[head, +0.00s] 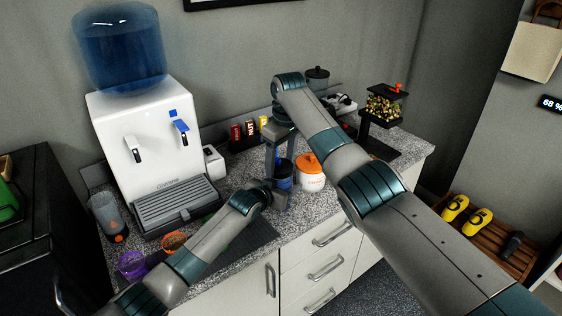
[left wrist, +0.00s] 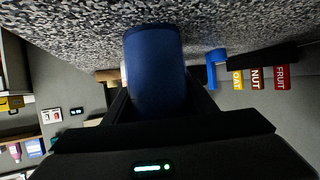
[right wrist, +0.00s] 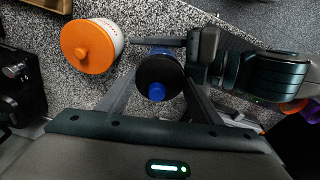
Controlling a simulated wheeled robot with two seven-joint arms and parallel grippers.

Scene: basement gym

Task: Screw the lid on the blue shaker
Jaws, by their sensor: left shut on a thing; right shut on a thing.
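The blue shaker (head: 285,182) stands upright on the counter, partly hidden by my grippers. Its blue body (left wrist: 154,70) fills the space between my left fingers in the left wrist view. My left gripper (head: 279,196) is shut on the body from the side, low down. The black lid with a blue cap (right wrist: 158,76) shows from above in the right wrist view, over the shaker. My right gripper (right wrist: 161,88) points down from above and is shut on the lid. A little blue shows around the lid. I cannot tell how tightly the lid sits.
A white jar with an orange lid (head: 311,168) stands close on the right. Bar boxes (head: 249,130) are behind. A water dispenser (head: 150,150), grey shaker (head: 107,215) and purple cup (head: 132,265) are left.

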